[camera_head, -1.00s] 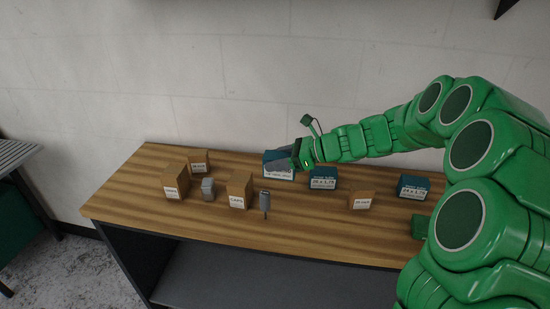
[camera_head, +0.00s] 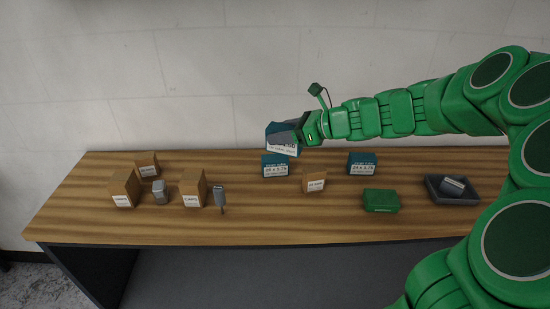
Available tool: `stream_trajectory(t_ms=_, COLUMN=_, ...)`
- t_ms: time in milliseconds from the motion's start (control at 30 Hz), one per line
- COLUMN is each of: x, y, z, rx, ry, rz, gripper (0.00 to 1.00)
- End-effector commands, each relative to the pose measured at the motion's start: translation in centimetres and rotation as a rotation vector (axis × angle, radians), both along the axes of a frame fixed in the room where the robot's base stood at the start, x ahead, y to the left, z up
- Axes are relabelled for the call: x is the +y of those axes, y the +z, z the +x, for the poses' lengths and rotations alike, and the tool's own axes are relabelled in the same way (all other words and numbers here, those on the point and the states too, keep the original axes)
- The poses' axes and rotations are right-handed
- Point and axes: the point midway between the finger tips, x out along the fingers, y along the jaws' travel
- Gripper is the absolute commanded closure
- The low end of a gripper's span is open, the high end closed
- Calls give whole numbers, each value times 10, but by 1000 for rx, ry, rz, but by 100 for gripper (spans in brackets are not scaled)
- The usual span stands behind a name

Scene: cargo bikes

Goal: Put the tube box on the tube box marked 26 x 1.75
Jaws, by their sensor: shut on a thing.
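My gripper (camera_head: 299,136) reaches in from the right and is shut on a teal tube box (camera_head: 282,147) with a white label. It holds this box up off the table. In the picture the held box is just above and behind a second teal tube box (camera_head: 275,167) standing on the table; I cannot tell whether they touch. A third teal tube box (camera_head: 361,162) stands farther right. Both standing boxes have white labels ending in x 1.75; the first number is too small to read surely on either.
Brown boxes stand at the left (camera_head: 124,188), with a CAPS box (camera_head: 193,188), a grey block (camera_head: 159,192) and a grey upright tool (camera_head: 220,198). A small brown box (camera_head: 314,180), a green box (camera_head: 381,201) and a grey tray (camera_head: 441,193) stand to the right. The table front is clear.

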Motion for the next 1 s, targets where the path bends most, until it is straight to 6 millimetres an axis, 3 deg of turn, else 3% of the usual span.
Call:
stream_trajectory(t_ms=167, x=-3, y=-1, z=6, rx=0, ry=-12, rz=0, gripper=84)
stream_trajectory(t_ms=767, x=9, y=-34, z=80, rx=-2, ry=-13, rz=-1, gripper=84)
stream_trajectory(t_ms=1000, x=15, y=-57, z=103, rx=2, ry=-12, rz=1, gripper=84)
